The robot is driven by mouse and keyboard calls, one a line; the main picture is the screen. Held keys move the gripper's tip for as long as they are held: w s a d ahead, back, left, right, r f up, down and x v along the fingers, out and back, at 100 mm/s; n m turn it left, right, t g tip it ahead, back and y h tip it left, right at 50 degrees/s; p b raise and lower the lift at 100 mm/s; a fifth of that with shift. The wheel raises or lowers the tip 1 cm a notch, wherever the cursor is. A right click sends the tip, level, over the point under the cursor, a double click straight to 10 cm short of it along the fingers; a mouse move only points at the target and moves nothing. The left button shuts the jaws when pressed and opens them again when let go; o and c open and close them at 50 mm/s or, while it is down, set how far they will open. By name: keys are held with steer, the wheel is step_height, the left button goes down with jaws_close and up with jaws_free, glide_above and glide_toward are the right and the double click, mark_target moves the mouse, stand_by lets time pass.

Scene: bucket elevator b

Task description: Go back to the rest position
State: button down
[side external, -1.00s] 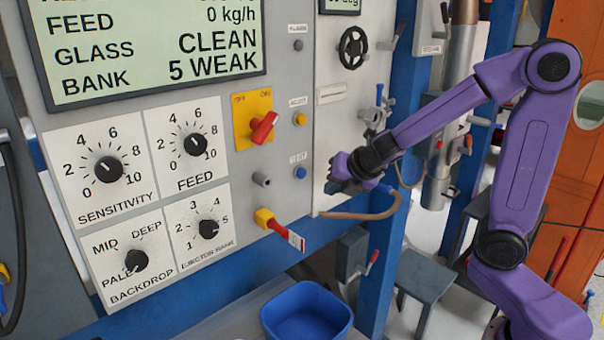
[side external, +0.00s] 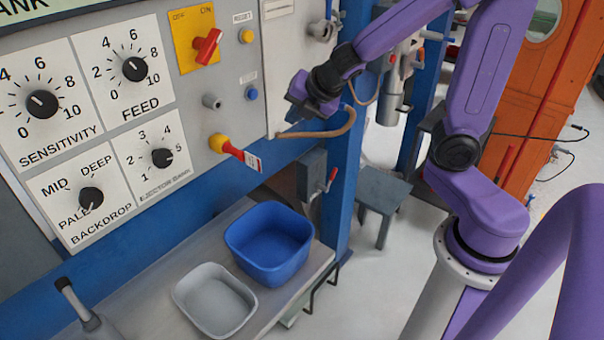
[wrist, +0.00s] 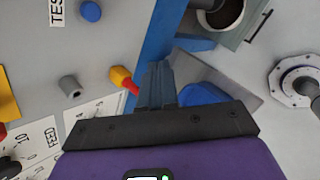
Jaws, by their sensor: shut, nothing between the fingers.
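My gripper (side external: 308,107) hangs in front of the right part of the control panel (side external: 205,102), beside the brown hose, with nothing held. In the wrist view the fingers of my gripper (wrist: 157,86) are together and point toward the blue frame. My purple arm reaches in from the right, bent at the elbow, with its base at the lower right. Whether the gripper touches the panel or the hose is hard to tell in the side view; it looks apart from the panel.
A red-and-yellow tagged handle (side external: 236,152) sticks out of the panel below the gripper. A blue tub (side external: 268,243) and a grey tray (side external: 214,300) stand on the bench. A brown hose (side external: 325,133) curves close by. A grey stool (side external: 382,200) stands behind on open floor.

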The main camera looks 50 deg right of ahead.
steer(key=s+a+f+m+g, duration=0.1)
steer(key=s+m+g, duration=0.1)
steer(key=s, duration=0.7)
steer(key=s+a+f+m+g, duration=0.1)
steer(key=s+a+m+g, duration=0.1)
steer(key=s+m, duration=0.3)
steer(key=s+a+f+m+g+y, duration=0.1)
steer(key=s+m+g, duration=0.3)
steer(key=s, duration=0.8)
steer(key=shift+s+a, duration=0.15)
steer(key=shift+s, duration=0.15)
stand_by(0.8)
